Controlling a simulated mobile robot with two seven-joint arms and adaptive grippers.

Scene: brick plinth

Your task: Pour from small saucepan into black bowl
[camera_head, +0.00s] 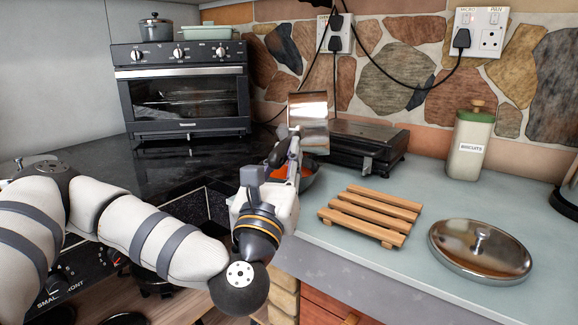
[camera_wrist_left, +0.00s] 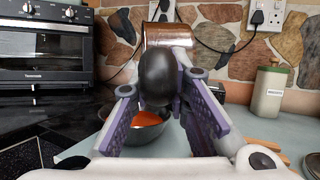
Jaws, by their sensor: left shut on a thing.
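The small saucepan (camera_head: 308,112) has a shiny metal body and a dark handle. It is held above the counter, and its body looks steeply tipped. My left gripper (camera_head: 283,158) is shut on the dark handle (camera_wrist_left: 157,78), which sits between its purple-sided fingers in the left wrist view. The black bowl (camera_head: 312,180) stands on the counter below the saucepan, partly hidden by my gripper. Orange-red contents (camera_wrist_left: 144,118) show in the bowl in the left wrist view. The inside of the saucepan is hard to make out. My right gripper is not in view.
A wooden slatted trivet (camera_head: 372,212) lies right of the bowl, with a metal lid (camera_head: 478,250) farther right. A dark grill appliance (camera_head: 352,142) stands behind the bowl. A biscuit tin (camera_head: 470,148) and an oven (camera_head: 180,95) are farther back.

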